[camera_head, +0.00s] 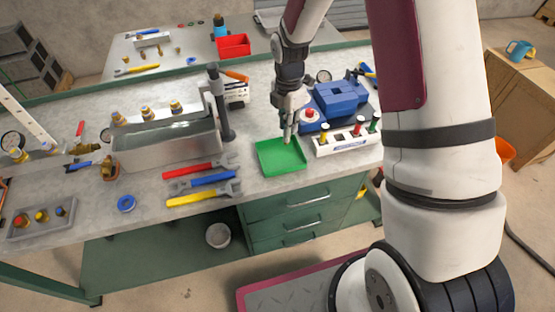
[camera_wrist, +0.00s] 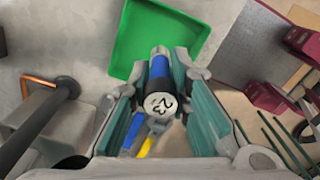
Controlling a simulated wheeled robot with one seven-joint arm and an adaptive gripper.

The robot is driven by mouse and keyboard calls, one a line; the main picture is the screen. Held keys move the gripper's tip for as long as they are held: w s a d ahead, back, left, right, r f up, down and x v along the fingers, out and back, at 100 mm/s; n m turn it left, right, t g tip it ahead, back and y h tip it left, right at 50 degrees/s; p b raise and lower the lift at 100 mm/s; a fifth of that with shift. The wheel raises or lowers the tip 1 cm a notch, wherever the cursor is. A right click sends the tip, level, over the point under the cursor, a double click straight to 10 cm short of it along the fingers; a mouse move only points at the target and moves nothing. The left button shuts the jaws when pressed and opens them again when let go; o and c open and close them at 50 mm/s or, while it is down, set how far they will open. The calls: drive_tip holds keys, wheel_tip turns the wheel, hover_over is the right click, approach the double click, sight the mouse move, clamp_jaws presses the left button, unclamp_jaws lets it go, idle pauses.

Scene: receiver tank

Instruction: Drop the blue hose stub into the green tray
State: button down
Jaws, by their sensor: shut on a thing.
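My gripper (camera_head: 288,136) reaches down over the green tray (camera_head: 267,158) on the workbench. In the wrist view my gripper (camera_wrist: 160,100) has its two teal-lined fingers closed on both sides of the blue hose stub (camera_wrist: 160,70). The stub is a short blue cylinder with a metallic far end and a pale near end face marked with dark figures. The green tray (camera_wrist: 130,45) appears beyond the stub in the wrist view, empty where it shows. The stub is too small to make out in the head view.
Red, blue and yellow wrenches (camera_head: 203,183) lie left of the tray. A metal water tank (camera_head: 165,150) and a dark post (camera_head: 220,105) stand farther left. A blue vise-like block (camera_head: 340,100) and a white rack (camera_head: 345,143) stand close on the right.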

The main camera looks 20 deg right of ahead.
drive_tip(key=shift+f+b, duration=0.4)
drive_tip(key=shift+f, duration=1.5)
drive_tip(key=c, duration=1.4)
unclamp_jaws()
drive_tip(key=shift+r, duration=0.1)
wheel_tip(320, 180, up, 12)
drive_tip(key=shift+f, duration=0.1)
